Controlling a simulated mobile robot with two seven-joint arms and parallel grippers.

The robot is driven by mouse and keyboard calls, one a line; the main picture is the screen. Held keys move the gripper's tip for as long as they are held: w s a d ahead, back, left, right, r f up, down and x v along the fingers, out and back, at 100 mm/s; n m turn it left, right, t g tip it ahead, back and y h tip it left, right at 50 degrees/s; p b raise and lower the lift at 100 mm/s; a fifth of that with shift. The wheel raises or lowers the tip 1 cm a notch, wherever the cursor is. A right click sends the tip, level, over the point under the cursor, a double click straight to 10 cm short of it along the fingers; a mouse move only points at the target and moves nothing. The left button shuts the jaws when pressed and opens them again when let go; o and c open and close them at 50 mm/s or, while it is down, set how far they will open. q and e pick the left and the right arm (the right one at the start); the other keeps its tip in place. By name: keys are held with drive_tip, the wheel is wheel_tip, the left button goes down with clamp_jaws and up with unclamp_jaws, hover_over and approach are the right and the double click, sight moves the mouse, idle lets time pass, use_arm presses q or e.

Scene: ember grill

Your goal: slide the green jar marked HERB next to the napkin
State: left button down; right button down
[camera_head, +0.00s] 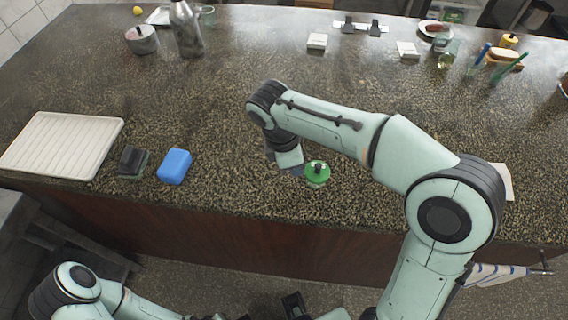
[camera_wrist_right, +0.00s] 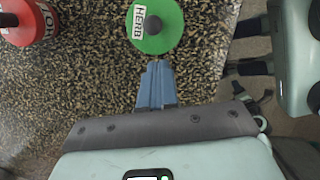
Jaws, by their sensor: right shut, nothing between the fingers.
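The green jar (camera_head: 317,174) stands on the speckled counter near its front edge. In the right wrist view the green jar (camera_wrist_right: 160,22) shows its HERB label. My right gripper (camera_head: 292,168) is low beside the jar, on its left. Its blue-grey fingers (camera_wrist_right: 157,72) are shut and empty, with their tips close to the jar; I cannot tell whether they touch it. A pale flat piece, probably the napkin (camera_head: 507,182), shows at the right, partly hidden behind my right arm. A dark part at the bottom edge may be my left gripper (camera_head: 295,306); its jaws are unclear.
A red jar (camera_wrist_right: 30,22) stands on the far side of the green one, hidden by my arm in the head view. A blue block (camera_head: 174,166), a dark block (camera_head: 133,162) and a white tray (camera_head: 62,146) lie to the left. The counter's front edge is close.

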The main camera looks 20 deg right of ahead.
drive_tip(key=shift+s+d, duration=0.1)
drive_tip(key=shift+d, duration=0.1)
